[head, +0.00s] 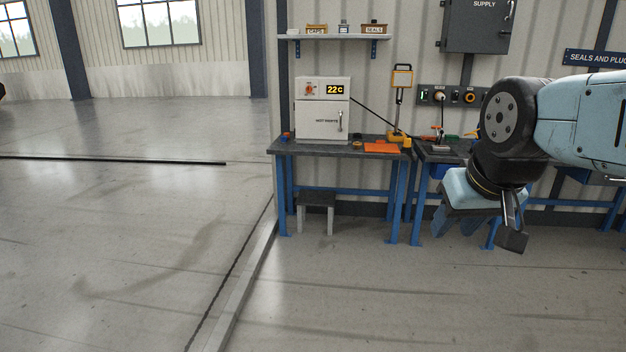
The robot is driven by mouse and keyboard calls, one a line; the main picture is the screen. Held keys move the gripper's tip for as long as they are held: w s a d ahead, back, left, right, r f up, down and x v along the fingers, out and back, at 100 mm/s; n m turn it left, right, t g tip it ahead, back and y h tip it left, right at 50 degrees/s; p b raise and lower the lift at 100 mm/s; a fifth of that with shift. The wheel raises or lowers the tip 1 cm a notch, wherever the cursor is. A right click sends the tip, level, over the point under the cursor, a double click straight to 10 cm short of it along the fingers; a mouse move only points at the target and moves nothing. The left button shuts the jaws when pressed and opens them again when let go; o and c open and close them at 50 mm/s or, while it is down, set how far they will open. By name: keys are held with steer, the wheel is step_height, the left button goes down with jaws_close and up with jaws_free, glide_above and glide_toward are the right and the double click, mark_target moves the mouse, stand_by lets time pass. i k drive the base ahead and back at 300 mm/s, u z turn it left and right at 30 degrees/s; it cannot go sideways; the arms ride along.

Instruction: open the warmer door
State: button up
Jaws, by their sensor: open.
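The warmer (323,108) is a white box standing on the dark-topped workbench against the wall. Its upper panel has a red knob and a display reading 22c. The warmer door (318,121) is the lower front panel and looks closed. My gripper (512,232) hangs low at the right of the view, well apart from the warmer and nearer to me. Its jaws are open with nothing seen between them; part of it is hidden behind its own housing.
The workbench (287,151) has blue legs, with a small stool (317,200) below. An orange mat (381,148) and a work lamp (402,78) are right of the warmer. A shelf (333,37) hangs above. A floor kerb (246,285) runs toward me; the floor before the bench is clear.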

mark_target(322, 120)
steer(key=z, duration=0.1)
steer(key=i, duration=1.1)
steer(key=z, duration=0.25)
steer(key=i, duration=2.65)
steer(key=u, duration=0.1)
